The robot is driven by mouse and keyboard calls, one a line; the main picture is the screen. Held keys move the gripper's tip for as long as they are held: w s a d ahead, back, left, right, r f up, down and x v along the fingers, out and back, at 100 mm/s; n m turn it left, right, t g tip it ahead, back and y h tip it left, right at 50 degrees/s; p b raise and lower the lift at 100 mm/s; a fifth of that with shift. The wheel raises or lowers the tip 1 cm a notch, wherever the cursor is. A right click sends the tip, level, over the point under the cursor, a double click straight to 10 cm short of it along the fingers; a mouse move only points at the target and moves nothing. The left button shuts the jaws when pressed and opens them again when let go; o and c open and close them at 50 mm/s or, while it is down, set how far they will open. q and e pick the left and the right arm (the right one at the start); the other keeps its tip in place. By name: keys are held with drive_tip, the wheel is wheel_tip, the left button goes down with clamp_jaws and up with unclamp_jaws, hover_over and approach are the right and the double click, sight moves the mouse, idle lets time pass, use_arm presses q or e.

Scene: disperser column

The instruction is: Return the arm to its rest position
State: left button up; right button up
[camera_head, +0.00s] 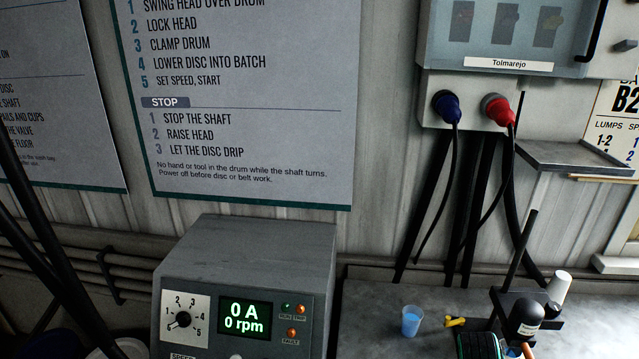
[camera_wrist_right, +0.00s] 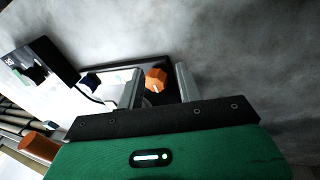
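My right gripper (camera_wrist_right: 160,82) shows in the right wrist view, with its green body (camera_wrist_right: 170,155) and a dark crossbar below. Its two pale fingers stand apart, with a gap between them. An orange piece (camera_wrist_right: 155,78) shows in that gap against a dark surface. It appears to lie beyond the fingers, and I see no grip on it. In the head view a dark, green-edged shape (camera_head: 480,346) is cut off by the bottom edge; I cannot tell whether it is part of my arm. My left gripper is in neither view.
A grey control box (camera_head: 262,250) reads 0 A and 0 rpm. The right-hand bench (camera_head: 375,318) holds a blue cup (camera_head: 411,321), a small yellow item (camera_head: 455,321), a black bottle (camera_head: 525,318) and a white cup (camera_head: 559,285). A grey shelf (camera_head: 572,156) juts from the wall.

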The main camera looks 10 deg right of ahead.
drive_tip(key=s+a+r+n+t+y, duration=0.2)
drive_tip(key=s+a+r+n, duration=0.1)
drive_tip(key=s+a, duration=0.7)
drive_tip(key=s+a+r+n+t+y, duration=0.1)
drive_tip(key=s+a+r+n+y, duration=0.15)
drive_tip(key=s+a, duration=0.75)
wheel_tip(320, 180, down, 32)
drive_tip(key=b, duration=0.3)
drive_tip(key=s+d+f+g+b, duration=0.1)
drive_tip(key=s+d+f, duration=0.1)
drive_tip(key=s+f, duration=0.8)
drive_tip(key=s+d+f+g+h+b, duration=0.1)
drive_tip(key=s+d+f+b, duration=0.1)
drive_tip(key=s+f, duration=0.8)
wheel_tip(320, 180, down, 4)
drive_tip(key=shift+s+d+f+n, duration=0.15)
drive_tip(key=shift+d+f+n, duration=0.05)
drive_tip(key=shift+n, duration=0.25)
